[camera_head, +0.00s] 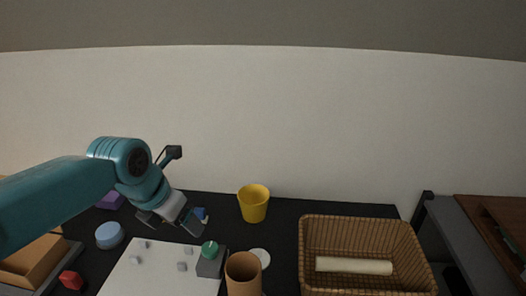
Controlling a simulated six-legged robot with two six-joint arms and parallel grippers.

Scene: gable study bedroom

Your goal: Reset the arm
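My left arm is teal and reaches in from the left over the dark table (285,208). Its gripper (170,223) points down above the back part of a white board (150,272). The two fingers are spread apart, and I see nothing held between them. A small blue thing (200,213) shows just behind the right finger, partly hidden; I cannot tell if they touch. My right arm and gripper are out of view.
A yellow cup (253,204), a brown cylinder (243,274), a green-topped grey block (210,262) and a wicker basket (306,250) holding a pale roll (353,266) stand rightward. A blue round thing (110,235), red block (70,280) and wooden tray (32,264) lie left.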

